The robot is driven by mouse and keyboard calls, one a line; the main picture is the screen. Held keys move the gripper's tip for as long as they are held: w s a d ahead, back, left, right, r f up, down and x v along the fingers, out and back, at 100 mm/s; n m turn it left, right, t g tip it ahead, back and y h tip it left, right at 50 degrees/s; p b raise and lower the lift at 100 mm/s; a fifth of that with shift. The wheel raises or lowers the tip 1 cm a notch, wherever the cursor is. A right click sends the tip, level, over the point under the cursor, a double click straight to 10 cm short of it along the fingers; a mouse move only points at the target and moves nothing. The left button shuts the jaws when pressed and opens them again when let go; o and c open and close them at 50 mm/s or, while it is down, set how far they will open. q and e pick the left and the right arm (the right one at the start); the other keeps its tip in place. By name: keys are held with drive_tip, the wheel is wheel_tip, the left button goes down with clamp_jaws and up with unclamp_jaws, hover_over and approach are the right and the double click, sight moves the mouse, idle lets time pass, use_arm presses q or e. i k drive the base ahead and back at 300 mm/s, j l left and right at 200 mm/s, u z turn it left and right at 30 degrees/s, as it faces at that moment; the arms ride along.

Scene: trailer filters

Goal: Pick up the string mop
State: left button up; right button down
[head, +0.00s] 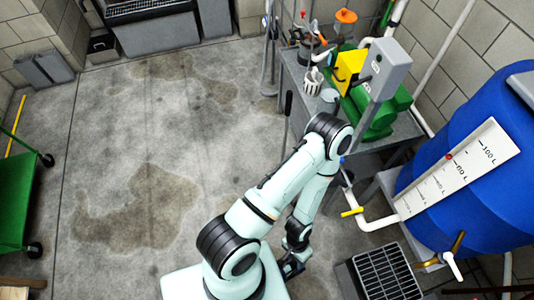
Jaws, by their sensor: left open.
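I cannot pick out the string mop with certainty. Slim grey upright poles (268,50) stand by the back wall, left of the metal table, and their lower ends are unclear. A thin dark-tipped rod (287,108) stands upright beside the table's left side; I cannot tell what it belongs to. My left gripper (292,268) is low in the middle of the picture, pointing downward below my bent arm. It is open, with nothing visible in it, and far from the poles. My right gripper is not in view.
A blue tank (455,190) and a black grate (383,275) are at the right. A green cart (20,190) is at the left. The stained concrete floor between is clear.

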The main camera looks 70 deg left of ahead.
sight(289, 95)
drive_tip(key=u, duration=2.15)
drive_tip(key=i+j, duration=0.2)
drive_tip(key=j, duration=0.1)
